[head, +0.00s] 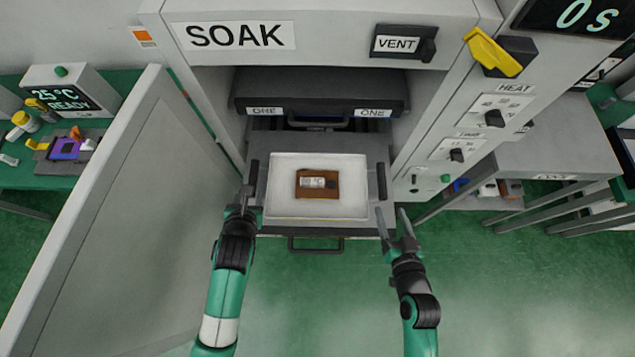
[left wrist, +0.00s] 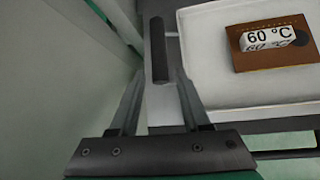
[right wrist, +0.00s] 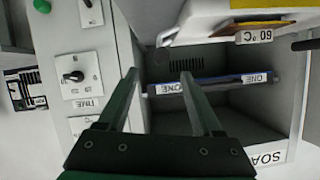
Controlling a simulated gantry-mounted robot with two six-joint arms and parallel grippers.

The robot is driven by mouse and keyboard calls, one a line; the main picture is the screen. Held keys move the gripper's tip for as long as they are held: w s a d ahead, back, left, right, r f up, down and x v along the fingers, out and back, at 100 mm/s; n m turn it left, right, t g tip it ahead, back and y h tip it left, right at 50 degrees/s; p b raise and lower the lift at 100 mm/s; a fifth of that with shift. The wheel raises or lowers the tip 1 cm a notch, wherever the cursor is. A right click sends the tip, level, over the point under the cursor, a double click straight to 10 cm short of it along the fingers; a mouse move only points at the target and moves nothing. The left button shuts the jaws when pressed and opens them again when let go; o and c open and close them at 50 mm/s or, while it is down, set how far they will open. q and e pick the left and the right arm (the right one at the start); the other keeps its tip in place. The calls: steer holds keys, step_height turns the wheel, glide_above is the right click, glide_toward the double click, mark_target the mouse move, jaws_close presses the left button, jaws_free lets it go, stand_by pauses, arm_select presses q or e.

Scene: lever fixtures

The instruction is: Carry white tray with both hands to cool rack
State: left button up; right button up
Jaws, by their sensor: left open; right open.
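The white tray (head: 281,205) rests on the pulled-out shelf of the SOAK oven, with a brown board (head: 335,182) carrying a 60 °C block on it. It has dark bar handles on its left (head: 253,172) and right (head: 382,181) sides. My left gripper (head: 246,191) is open at the left handle's near end. In the left wrist view the handle (left wrist: 158,48) lines up between the fingers (left wrist: 155,88). My right gripper (head: 394,218) is open, near and just right of the right handle, apart from it. The right wrist view shows the tray (right wrist: 190,20) beyond the fingers (right wrist: 158,80).
The open oven door (head: 95,220) stands left of my left arm. The control panel (head: 465,130) is on the right. A grey rack (head: 560,150) with a small unreadable label stands farther right. A green bench (head: 40,183) is at left. Green floor in front is clear.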

mark_target(254, 180)
arm_select(q)
steer(key=x, duration=1)
steer(key=shift+w, duration=0.2)
arm_select(e)
steer(key=x, duration=1)
steer(key=shift+w+a, duration=0.1)
steer(key=shift+w, duration=0.1)
arm_select(q)
steer(key=shift+c, duration=0.2)
arm_select(e)
steer(key=shift+c, duration=0.2)
arm_select(q)
jaws_close()
arm_select(e)
steer(key=c, duration=0.7)
jaws_close()
